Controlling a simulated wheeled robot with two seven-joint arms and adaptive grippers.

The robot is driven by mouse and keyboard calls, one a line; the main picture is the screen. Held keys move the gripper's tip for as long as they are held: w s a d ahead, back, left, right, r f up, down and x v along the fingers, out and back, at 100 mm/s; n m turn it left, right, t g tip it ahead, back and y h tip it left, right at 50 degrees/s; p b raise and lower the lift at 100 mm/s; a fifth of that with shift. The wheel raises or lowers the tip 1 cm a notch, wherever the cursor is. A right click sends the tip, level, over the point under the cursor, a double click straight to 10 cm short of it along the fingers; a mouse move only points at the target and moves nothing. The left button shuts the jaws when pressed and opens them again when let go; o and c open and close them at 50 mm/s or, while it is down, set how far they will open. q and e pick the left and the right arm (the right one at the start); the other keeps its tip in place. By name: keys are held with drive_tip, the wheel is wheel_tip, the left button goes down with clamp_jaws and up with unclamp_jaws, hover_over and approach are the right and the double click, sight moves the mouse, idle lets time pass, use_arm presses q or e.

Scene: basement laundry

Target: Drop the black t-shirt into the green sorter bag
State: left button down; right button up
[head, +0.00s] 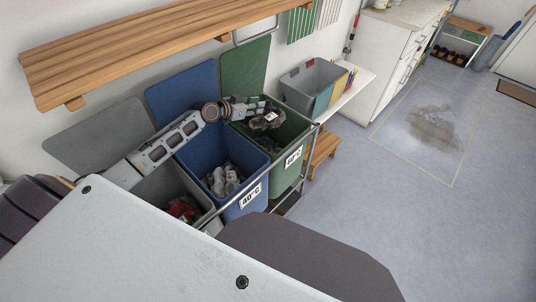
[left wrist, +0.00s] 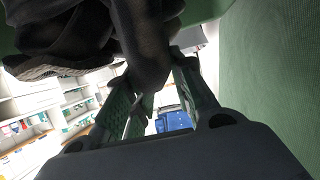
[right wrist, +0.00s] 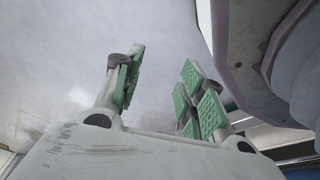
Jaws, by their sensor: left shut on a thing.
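The green sorter bag (head: 285,176), marked with a white label, stands at the right end of a row of three bags. My left gripper (head: 250,108) is at its open top, reaching across the blue bag. It is shut on the black t-shirt (head: 266,121), a dark crumpled cloth at the bag's mouth. In the left wrist view the black t-shirt (left wrist: 95,30) bunches between and beside the fingers, with green surfaces close by. I cannot tell how deep the cloth hangs. My right gripper (right wrist: 163,92) is open and empty, seen only in the right wrist view.
The blue bag (head: 215,158) and a grey bag (head: 160,185) hold clothes and stand left of the green one. Raised lids stand behind. A wooden shelf (head: 150,45) hangs above. A grey basket (head: 312,82) sits to the right. Floor on the right is clear.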

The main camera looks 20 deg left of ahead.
use_arm(q)
drive_tip(key=shift+f+b, duration=0.3)
drive_tip(key=shift+f, duration=0.2)
use_arm(e)
drive_tip(key=shift+w+a+r, duration=0.45)
drive_tip(key=shift+r, duration=0.3)
drive_tip(key=shift+r, duration=0.1)
use_arm(q)
drive_tip(key=c, duration=1.1)
unclamp_jaws()
drive_tip(key=shift+c, duration=0.2)
drive_tip(key=v, duration=1.2)
drive_tip(key=shift+f, duration=0.1)
idle(0.4)
